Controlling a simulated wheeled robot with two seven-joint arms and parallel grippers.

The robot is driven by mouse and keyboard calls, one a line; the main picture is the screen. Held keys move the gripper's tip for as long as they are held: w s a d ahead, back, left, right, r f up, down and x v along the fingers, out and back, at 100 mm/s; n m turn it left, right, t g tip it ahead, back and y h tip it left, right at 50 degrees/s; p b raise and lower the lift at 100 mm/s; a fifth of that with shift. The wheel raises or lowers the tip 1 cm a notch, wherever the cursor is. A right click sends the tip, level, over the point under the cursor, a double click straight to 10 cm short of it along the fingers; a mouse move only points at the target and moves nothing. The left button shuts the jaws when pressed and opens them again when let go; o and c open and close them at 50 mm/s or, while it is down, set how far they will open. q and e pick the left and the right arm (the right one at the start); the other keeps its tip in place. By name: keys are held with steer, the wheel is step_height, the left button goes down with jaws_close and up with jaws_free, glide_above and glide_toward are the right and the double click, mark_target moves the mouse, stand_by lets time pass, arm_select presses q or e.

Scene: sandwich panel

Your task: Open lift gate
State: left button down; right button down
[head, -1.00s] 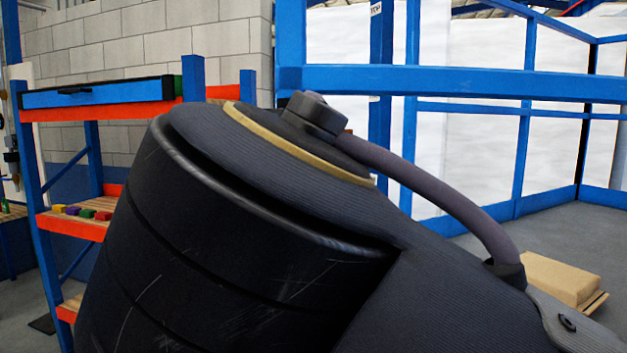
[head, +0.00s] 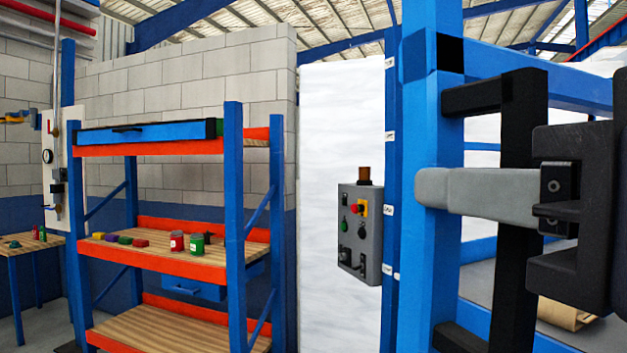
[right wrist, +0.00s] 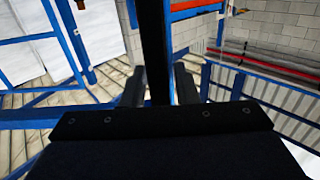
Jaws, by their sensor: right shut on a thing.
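A black upright handle (head: 517,135) is fixed by dark brackets to the blue frame of the lift gate (head: 430,120), at the right of the head view. My right gripper (head: 435,188) comes in from the right edge, with one grey finger reaching across the handle in front of the blue post. In the right wrist view the handle (right wrist: 154,40) runs between the two dark fingers of the right gripper (right wrist: 158,88), which is shut on it. The far finger is hidden in the head view. My left gripper is not in view.
A grey control box (head: 360,232) with a red button is mounted left of the gate post. A blue and orange shelf rack (head: 180,262) with small coloured blocks and cans stands further left. A wooden table (head: 30,245) is at the far left. A cardboard piece (head: 565,313) lies behind the gate.

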steer(key=s+d+n+g+y+p, duration=0.1)
steer(key=s+d+y, duration=0.1)
steer(key=s+d, duration=0.2)
steer(key=s+d+n+g+y+p, duration=0.1)
steer(key=s+d, duration=0.4)
steer(key=s, duration=0.6)
steer(key=shift+s+r+n+y+p, duration=0.2)
steer(key=shift+s+n+y+p, duration=0.15)
steer(key=shift+n+y, duration=0.2)
steer(key=shift+w+d, duration=0.1)
steer(key=c, duration=1.4)
jaws_free()
steer(key=shift+f, duration=0.15)
steer(key=p+v, duration=0.1)
steer(key=v, duration=0.6)
steer(key=shift+s+d, duration=0.2)
steer(key=shift+s, duration=0.1)
